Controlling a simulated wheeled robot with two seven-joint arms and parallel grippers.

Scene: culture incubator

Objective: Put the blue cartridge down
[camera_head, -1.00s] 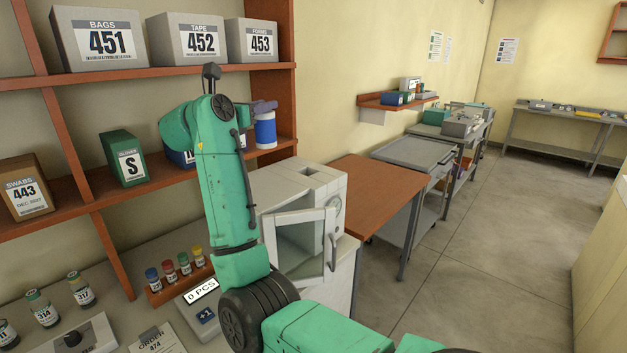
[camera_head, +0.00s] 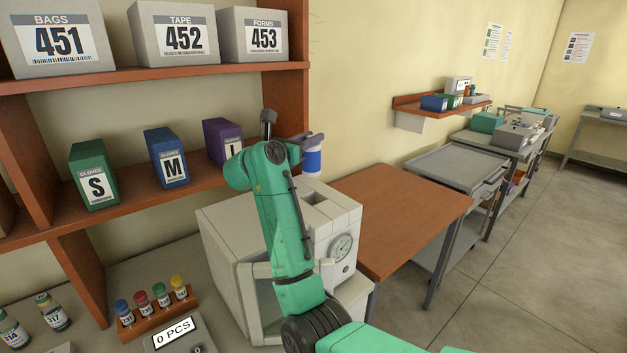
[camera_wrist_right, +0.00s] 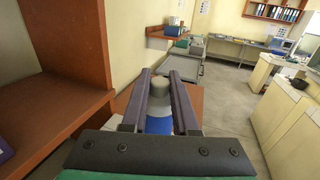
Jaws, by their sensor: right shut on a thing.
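The blue cartridge (camera_head: 312,161) is a small upright cylinder with a blue body and a white band. My right gripper (camera_head: 314,139) is shut on its upper part. In the right wrist view the cartridge (camera_wrist_right: 159,124) sits between the two dark fingers, its grey top and blue side showing. In the head view it appears just above the back of the white incubator (camera_head: 225,250), near dark openings in the incubator's top. I cannot tell whether it touches the incubator. My left gripper is not in view.
A brown table (camera_head: 395,205) stands clear to the right of the incubator. The incubator's door (camera_head: 250,300) is open at the front, partly behind my arm. A wooden shelf (camera_head: 150,215) with glove boxes is close on the left. A vial rack (camera_head: 160,312) stands on the counter.

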